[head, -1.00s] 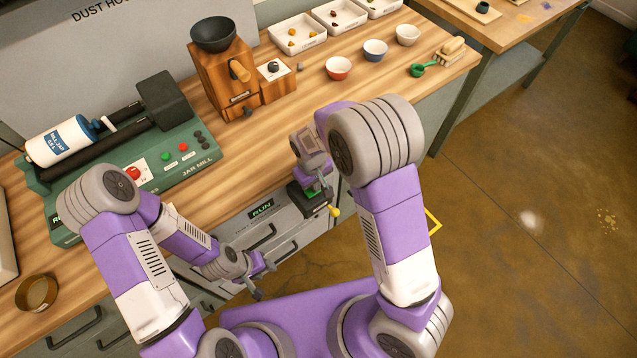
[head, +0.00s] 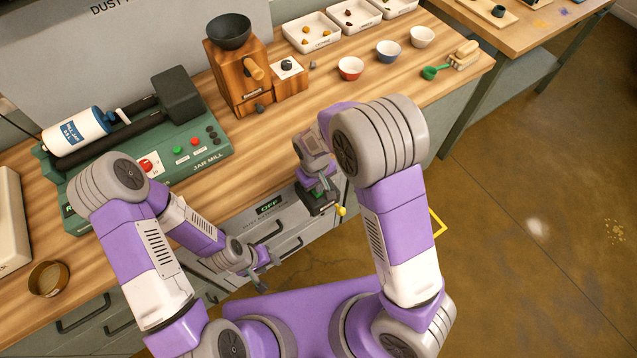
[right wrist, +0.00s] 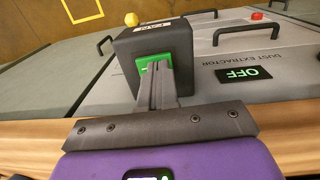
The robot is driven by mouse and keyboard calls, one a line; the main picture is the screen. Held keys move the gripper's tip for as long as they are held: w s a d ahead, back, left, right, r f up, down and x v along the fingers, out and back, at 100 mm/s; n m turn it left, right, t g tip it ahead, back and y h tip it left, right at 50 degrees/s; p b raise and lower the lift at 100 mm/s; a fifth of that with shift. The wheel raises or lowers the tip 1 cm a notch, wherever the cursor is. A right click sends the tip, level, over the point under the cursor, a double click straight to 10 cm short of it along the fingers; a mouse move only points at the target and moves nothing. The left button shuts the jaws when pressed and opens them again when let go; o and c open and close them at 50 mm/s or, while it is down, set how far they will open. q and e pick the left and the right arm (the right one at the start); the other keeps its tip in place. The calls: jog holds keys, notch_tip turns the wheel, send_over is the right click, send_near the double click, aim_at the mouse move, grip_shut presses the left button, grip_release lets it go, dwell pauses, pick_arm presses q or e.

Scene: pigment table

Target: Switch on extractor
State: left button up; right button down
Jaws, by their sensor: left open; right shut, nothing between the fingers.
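The extractor's dark switch box (right wrist: 168,52) sticks out from the grey cabinet front. It carries a green button (right wrist: 147,66) and a yellow knob (right wrist: 131,19). The box also shows in the head view (head: 318,208). The dust extractor's display (right wrist: 243,74) reads OFF in green, also in the head view (head: 269,205). My right gripper (right wrist: 160,70) is shut and empty, its fingertips at the green button and hiding part of it. I cannot tell whether they press it. My left gripper (head: 262,278) is open and empty, low in front of the drawers.
A red button (right wrist: 257,15) sits on the cabinet. Drawer handles (head: 291,247) stick out below the wooden worktop (head: 245,150). The green jar mill (head: 190,160) and a wooden grinder (head: 228,80) stand on top. The floor at right is clear.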

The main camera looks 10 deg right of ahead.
notch_tip(320, 180, up, 4)
jog(key=shift+f+p, duration=0.2)
jog(key=shift+p, duration=0.95)
pick_arm(q)
notch_tip(320, 180, up, 4)
jog(key=shift+r+p, duration=0.25)
jog(key=shift+p, duration=0.5)
pick_arm(e)
notch_tip(320, 180, up, 10)
jog(key=shift+a+f, duration=0.2)
jog(key=shift+a, duration=0.1)
